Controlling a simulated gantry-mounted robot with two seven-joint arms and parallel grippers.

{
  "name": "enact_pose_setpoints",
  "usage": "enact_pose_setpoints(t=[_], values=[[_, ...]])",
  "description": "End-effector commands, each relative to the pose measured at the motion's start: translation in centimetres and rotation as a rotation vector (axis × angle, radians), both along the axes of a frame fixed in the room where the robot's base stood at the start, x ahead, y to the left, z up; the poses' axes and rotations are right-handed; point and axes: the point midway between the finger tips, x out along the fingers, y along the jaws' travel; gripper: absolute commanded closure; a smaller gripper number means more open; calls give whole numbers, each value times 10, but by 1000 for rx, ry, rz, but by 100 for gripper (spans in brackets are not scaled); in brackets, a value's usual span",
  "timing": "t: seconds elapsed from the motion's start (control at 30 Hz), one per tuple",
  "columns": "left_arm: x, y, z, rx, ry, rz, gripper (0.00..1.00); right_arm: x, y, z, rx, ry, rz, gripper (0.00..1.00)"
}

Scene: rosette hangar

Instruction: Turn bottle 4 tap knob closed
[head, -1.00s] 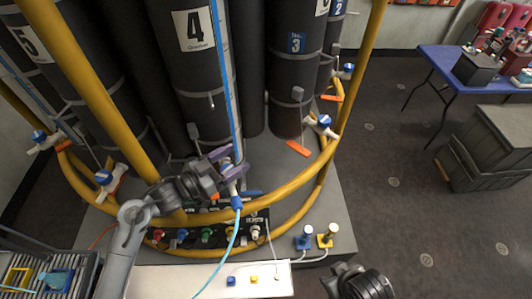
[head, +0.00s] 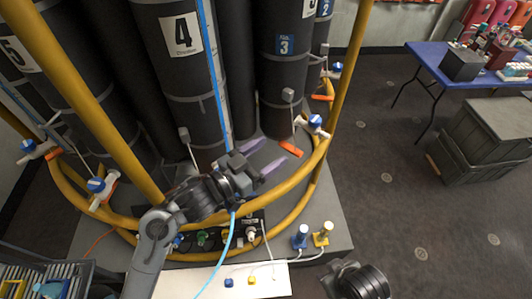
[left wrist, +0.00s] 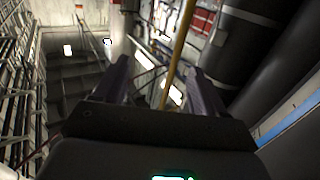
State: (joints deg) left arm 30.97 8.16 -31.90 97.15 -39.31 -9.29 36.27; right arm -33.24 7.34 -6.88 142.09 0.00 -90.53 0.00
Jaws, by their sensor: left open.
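Bottle 4 (head: 190,90) is a tall dark cylinder with a white "4" label in the head view. My left gripper (head: 277,156) is open, its purple fingers pointing right, low in front of the bottles. The bottle 4 tap knob cannot be made out; the gripper and wrist cover the area at the bottle's foot where the blue hose (head: 229,240) comes out below. In the left wrist view, the two fingers (left wrist: 160,85) are apart, with a yellow rail beyond them. My right gripper does not show; only a dark part of my right arm is at the bottom.
Yellow rails (head: 300,180) curve around the bottles. Other blue-knobbed taps sit on the rail at left (head: 97,186) and right (head: 316,121). A panel with coloured knobs (head: 203,238) lies below the wrist. A blue table (head: 440,60) and grey crates (head: 485,140) stand at right.

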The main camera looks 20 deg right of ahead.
Motion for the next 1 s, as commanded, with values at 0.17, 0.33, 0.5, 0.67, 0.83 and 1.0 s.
enact_pose_setpoints(t=[0.17,0.33,0.5,0.67,0.83,1.0], values=[[0,0,0,0,0,0,29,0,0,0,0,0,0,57],[0,0,0,6,-18,0,29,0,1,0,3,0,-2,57],[5,8,16,26,-158,13,29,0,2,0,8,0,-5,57],[23,63,17,0,-250,140,29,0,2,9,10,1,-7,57],[26,125,-24,-11,-199,279,29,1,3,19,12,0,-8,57],[13,168,-76,-12,-81,372,29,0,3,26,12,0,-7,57]])
